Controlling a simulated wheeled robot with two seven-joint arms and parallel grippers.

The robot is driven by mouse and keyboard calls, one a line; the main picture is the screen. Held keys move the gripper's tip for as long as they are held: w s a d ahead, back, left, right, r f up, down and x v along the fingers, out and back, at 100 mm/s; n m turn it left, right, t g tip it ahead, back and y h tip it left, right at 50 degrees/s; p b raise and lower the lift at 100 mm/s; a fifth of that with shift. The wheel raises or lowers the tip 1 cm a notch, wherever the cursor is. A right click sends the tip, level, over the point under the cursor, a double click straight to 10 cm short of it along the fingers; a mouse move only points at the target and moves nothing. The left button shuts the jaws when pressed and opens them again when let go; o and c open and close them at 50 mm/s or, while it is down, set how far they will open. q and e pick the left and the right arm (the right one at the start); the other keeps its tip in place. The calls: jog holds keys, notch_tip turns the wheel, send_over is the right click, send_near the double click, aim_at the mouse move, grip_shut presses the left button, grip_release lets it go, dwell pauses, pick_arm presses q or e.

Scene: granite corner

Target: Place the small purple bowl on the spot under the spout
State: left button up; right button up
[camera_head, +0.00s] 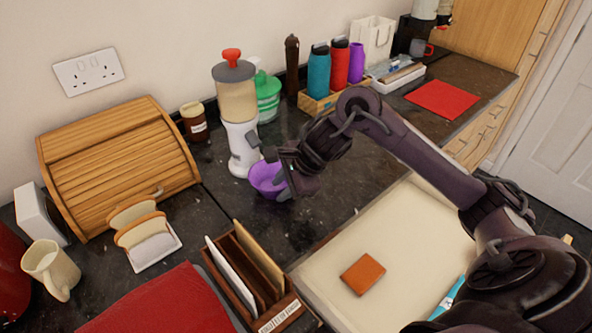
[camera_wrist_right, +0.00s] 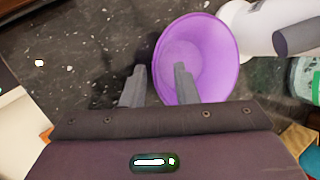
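The small purple bowl (camera_head: 264,178) is upright on or just above the dark counter, at the front right of the white dispenser (camera_head: 240,148). The dispenser's grey spout (camera_head: 254,139) points toward the bowl's side. My right gripper (camera_head: 284,177) is at the bowl's right rim. In the right wrist view, the bowl (camera_wrist_right: 208,50) fills the upper middle. The fingers (camera_wrist_right: 159,70) straddle its rim, one inside and one outside, with gaps showing beside the wall. The spot under the spout is mostly hidden by the bowl. My left gripper is not in view.
A green-lidded jar (camera_head: 267,98) stands behind the dispenser. A wooden caddy (camera_head: 318,103) with bottles is behind my right arm. A wooden bread box (camera_head: 115,160), toast rack (camera_head: 148,240) and letter holder (camera_head: 255,275) are to the left and front. Bare counter lies in front of the bowl.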

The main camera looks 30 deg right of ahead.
jog(key=v, duration=1)
jog(key=shift+s, duration=0.2)
jog(key=shift+r, duration=0.15)
